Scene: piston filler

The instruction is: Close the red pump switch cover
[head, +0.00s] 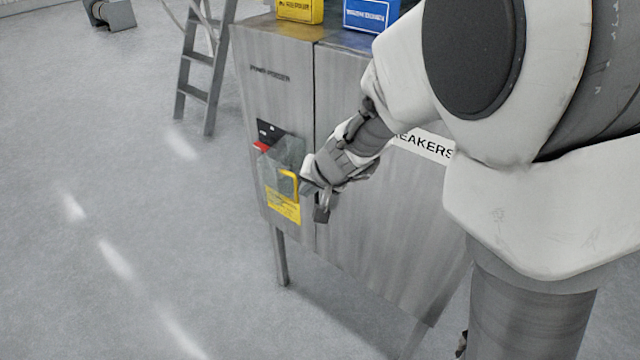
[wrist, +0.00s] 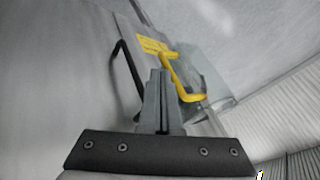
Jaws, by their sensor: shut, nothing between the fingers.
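On the front of a grey metal cabinet, a black switch panel (head: 268,130) carries a small red part (head: 261,146). A clear, see-through cover (head: 284,157) with a yellow handle (head: 290,184) is beside and below it, above a yellow label (head: 284,206). How far the cover stands off the panel is hard to tell. My gripper (head: 306,184) is just right of the yellow handle. In the wrist view my gripper (wrist: 159,76) is shut and empty, its fingertips close beside the yellow handle (wrist: 182,82); contact cannot be told. The clear cover (wrist: 214,84) shows behind the handle.
The cabinet (head: 350,215) stands on legs, with a yellow box (head: 300,10) and a blue box (head: 368,14) on top. A black bar handle (wrist: 127,66) is left of my fingers in the wrist view. A ladder (head: 203,70) stands behind; the floor at left is clear.

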